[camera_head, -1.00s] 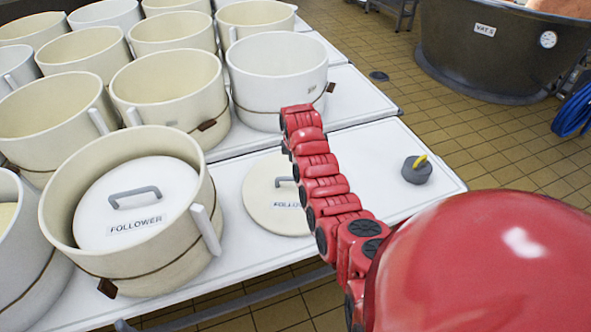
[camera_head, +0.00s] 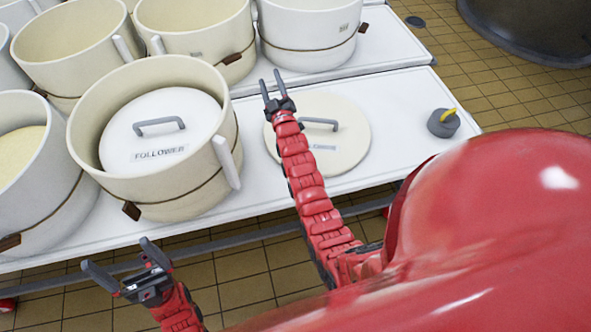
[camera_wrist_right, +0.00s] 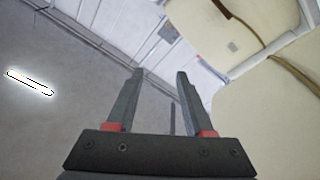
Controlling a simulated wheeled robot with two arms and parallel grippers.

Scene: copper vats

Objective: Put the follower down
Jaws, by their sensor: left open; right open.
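A cream round follower (camera_head: 349,150) with a grey handle lies flat on the white table. My right arm covers its left part and some of its label. A white follower (camera_head: 180,115), with a grey handle and a FOLLOWER label, sits inside a cream mould (camera_head: 190,200) at the left. My right gripper (camera_head: 271,78) is open and empty, up by the far left edge of the cream follower in the picture. In the right wrist view its open fingers (camera_wrist_right: 160,95) have nothing between them. My left gripper (camera_head: 115,253) is open and empty, in front of the table below the mould.
Several cream and white moulds stand at the left and back, such as the white one (camera_head: 300,40). A small grey weight (camera_head: 443,122) with a yellow handle stands on the table at the right. The table (camera_head: 395,100) between it and the cream follower is bare.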

